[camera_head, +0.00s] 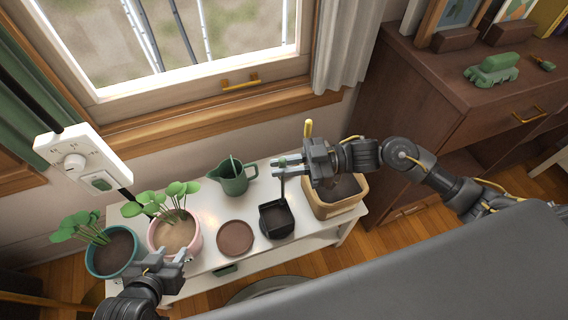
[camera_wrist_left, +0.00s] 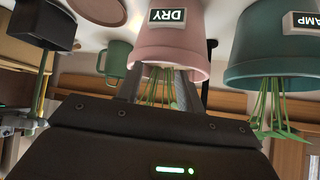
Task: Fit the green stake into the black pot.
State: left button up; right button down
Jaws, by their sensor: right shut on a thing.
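The square black pot (camera_head: 276,221) stands on the white bench, right of a brown saucer; it also shows in the left wrist view (camera_wrist_left: 45,20). My right gripper (camera_head: 282,167) is above the pot, shut on a small green piece (camera_head: 283,161), which I take for the top of the green stake. A thin dark stem (camera_head: 283,188) runs between the gripper and the pot. I cannot tell whether it is part of the stake or how deep its lower end is. My left gripper (camera_head: 166,259) is open and empty, in front of the pink pot.
The pink pot (camera_head: 194,240) and teal pot (camera_head: 121,264) hold leafy plants at the left. A brown saucer (camera_head: 235,238) and green watering can (camera_head: 233,184) stand mid-bench. A tan planter (camera_head: 351,205) is right of the black pot, under my right arm. A cabinet (camera_head: 420,75) stands at right.

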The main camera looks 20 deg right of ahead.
jog(key=shift+s+f+b, duration=0.1)
jog(key=shift+f+b, duration=0.6)
jog(key=shift+f, duration=0.45)
jog(key=c, duration=1.3)
grip_release()
jog(key=shift+d, duration=0.15)
jog(key=shift+s+d+p, duration=0.15)
jog(key=shift+d+p, duration=0.05)
jog(key=shift+d, duration=1.25)
jog(key=shift+s+d+p, duration=0.15)
jog(key=shift+d+p, duration=0.05)
jog(key=shift+d, duration=1.25)
